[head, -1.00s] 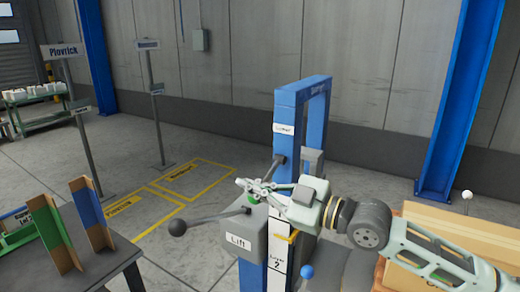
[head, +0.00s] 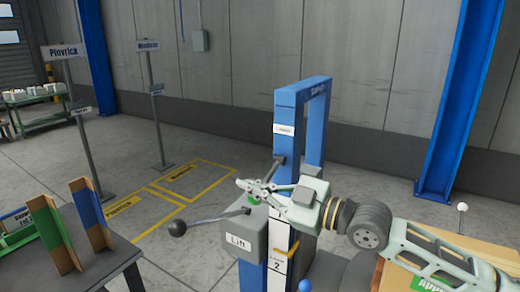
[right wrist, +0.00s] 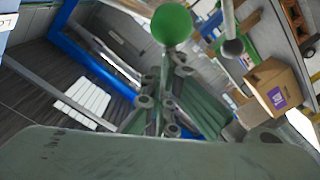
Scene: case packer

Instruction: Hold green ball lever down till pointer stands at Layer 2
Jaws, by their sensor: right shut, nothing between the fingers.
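The green ball (head: 252,199) of the lever shows in part beneath my right gripper (head: 244,184), at the grey box marked Lift. In the right wrist view the green ball (right wrist: 171,24) is whole, just beyond the gripper (right wrist: 162,85). The gripper is shut and empty; its fingers lie over the ball in the head view, but contact is hard to tell. My left gripper is not in view.
A lever with a dark ball (head: 177,229) sticks out left of the Lift box (head: 240,240). A blue ball (head: 305,286) is low in front. The blue frame (head: 284,105) rises behind. A table with dividers (head: 92,215) stands left, a cardboard box (head: 395,277) right.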

